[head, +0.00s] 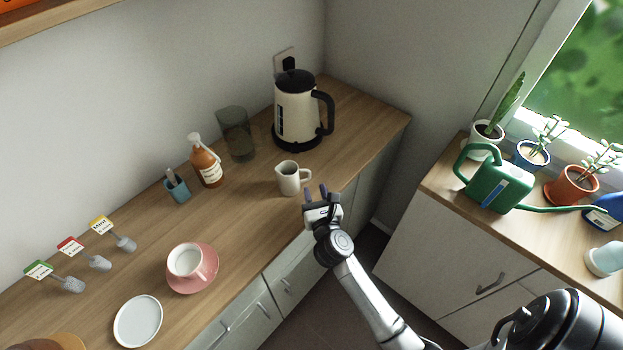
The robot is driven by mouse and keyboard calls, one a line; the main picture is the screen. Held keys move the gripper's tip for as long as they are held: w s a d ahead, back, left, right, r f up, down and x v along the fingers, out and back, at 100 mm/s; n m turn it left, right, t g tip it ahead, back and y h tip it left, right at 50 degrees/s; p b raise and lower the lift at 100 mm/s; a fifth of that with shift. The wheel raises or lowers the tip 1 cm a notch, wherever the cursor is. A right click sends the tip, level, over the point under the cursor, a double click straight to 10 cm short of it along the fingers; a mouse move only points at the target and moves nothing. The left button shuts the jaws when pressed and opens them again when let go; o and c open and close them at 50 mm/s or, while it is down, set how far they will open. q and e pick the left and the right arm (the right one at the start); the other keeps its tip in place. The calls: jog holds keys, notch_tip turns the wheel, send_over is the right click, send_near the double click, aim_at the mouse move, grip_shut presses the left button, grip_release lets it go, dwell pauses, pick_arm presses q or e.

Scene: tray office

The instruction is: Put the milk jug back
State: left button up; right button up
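The cream milk jug (287,180) stands upright on the wooden counter, its handle toward the right. My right gripper (316,190) is just to the right of and in front of the jug, near the counter's front edge. Its two fingers point toward the back with a gap between them, and nothing shows in the gap. The fingertips look close to the jug's handle but apart from it. My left gripper is not in view.
A kettle (297,112) stands behind the jug. A dark glass (237,135), a pump bottle (206,165) and a blue cup (177,188) stand along the wall. A pink saucer (211,277) with a cup (186,261) and a white plate (138,321) are at front left.

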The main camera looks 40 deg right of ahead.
jog(key=s+a+r+n+t+y, duration=0.5)
jog(key=s+a+n+y, duration=0.3)
jog(key=n, duration=0.5)
jog(key=s+a+f+n+g+y, duration=0.25)
jog(key=a+n+y, duration=0.3)
jog(key=n, duration=0.45)
jog(key=s+a+f+n+g+y, duration=0.1)
jog(key=s+a+n+g+y, duration=0.1)
jog(key=a+n+g+y, duration=0.5)
jog(key=s+d+f+n+g+h, duration=0.4)
jog(key=s+n+h, duration=0.1)
jog(key=s+n, duration=0.2)
jog(key=s+d+f+n+g+h, duration=0.3)
jog(key=s+d+f+n+h, duration=0.1)
jog(key=s, duration=0.4)
jog(key=f+n+h, duration=0.1)
jog(key=n+h, duration=0.1)
jog(key=shift+s+d+n+g, duration=0.15)
jog(key=shift+s+n+g, duration=0.1)
jog(key=shift+n+g, duration=0.15)
jog(key=shift+h, duration=0.25)
